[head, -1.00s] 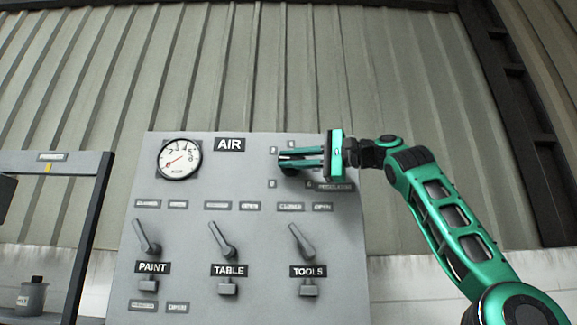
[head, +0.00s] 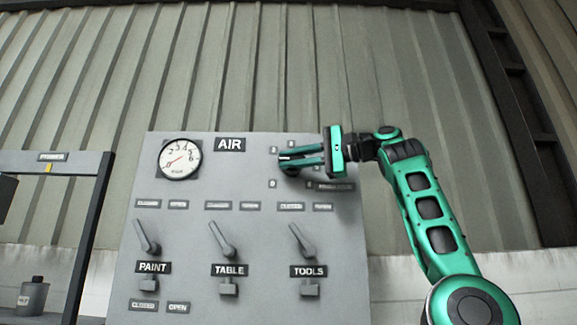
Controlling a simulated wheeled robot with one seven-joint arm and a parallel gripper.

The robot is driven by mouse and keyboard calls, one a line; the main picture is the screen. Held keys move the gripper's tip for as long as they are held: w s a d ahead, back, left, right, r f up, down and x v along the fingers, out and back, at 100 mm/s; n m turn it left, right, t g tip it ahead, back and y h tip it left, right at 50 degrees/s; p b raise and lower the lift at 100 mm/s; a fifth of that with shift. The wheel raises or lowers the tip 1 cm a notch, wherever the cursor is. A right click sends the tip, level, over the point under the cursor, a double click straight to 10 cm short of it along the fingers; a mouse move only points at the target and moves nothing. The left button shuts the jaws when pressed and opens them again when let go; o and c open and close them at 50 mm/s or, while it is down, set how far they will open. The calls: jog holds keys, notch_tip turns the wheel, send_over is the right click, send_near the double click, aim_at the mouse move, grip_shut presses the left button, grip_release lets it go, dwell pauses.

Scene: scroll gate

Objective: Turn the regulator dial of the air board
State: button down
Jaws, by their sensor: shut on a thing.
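The grey air board (head: 190,235) stands upright with an AIR sign (head: 229,145) at its top. My gripper (head: 287,161) is at the board's upper right, its fingers pointing left and shut on the regulator dial. The fingers hide most of the dial; a dark part of it shows just below the fingertips. Small number plates surround it, and the regulator label (head: 336,187) is at its lower right. A round white pressure gauge (head: 180,159) with a red needle is at the upper left.
Three lever valves sit lower on the board: paint (head: 147,239), table (head: 222,240) and tools (head: 302,241). A dark-framed rack (head: 88,235) with a grey container (head: 32,297) stands at the left. A corrugated wall is behind.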

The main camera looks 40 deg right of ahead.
jog(key=shift+a, duration=0.1)
jog(key=c, duration=1.7)
grip_release()
jog(key=shift+w+a, duration=0.1)
jog(key=shift+d, duration=0.2)
jog(key=shift+s+d, duration=0.15)
jog(key=shift+s, duration=0.15)
jog(key=v, duration=1)
